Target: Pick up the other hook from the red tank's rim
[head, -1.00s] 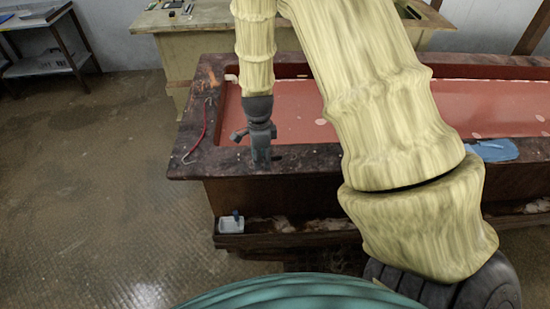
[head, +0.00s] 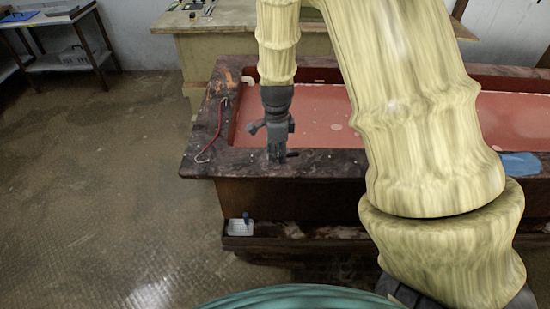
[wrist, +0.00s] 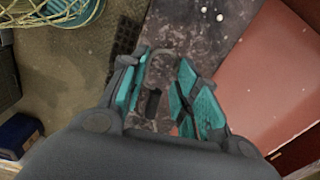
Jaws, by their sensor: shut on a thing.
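The red tank (head: 330,166) has a wide dark rim and a pinkish-red inside. A hook (head: 219,120) with a red handle and pale bent ends lies on the rim's left side. My gripper (head: 277,152) points down at the front rim, near its left corner. It is shut on the other hook, whose dark handle (wrist: 153,103) shows between the teal finger pads in the wrist view. Its grey bent end (wrist: 163,54) reaches past the fingertips. A short dark end (head: 293,154) sticks out right of the fingers. The fingers hide much of it, and I cannot tell whether it touches the rim.
A blue cloth or sheet (head: 520,164) lies on the front rim at right. A small white tray (head: 240,227) with a blue thing stands on the ledge below the rim. A pale bench (head: 210,38) is behind the tank. The floor at left is open.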

